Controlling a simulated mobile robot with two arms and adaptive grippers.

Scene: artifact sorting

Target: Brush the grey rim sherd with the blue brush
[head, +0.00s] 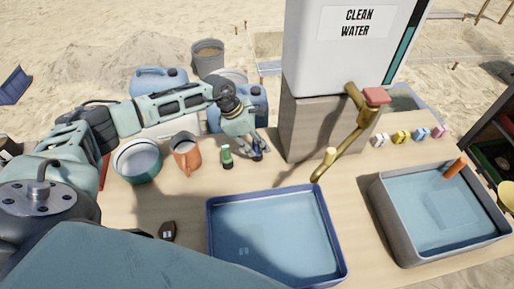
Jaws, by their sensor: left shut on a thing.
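My left gripper (258,153) reaches down to the table in front of the big water tank. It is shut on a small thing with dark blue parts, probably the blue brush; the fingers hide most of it. A green brush-like object (227,156) stands just left of the gripper, apart from it. I cannot make out the grey rim sherd for certain.
A blue-rimmed basin of water (212,222) and a grey basin of water (388,222) stand in front. An orange jug (186,153) and a round bowl (138,174) stand left. Small coloured blocks (401,137) sit right.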

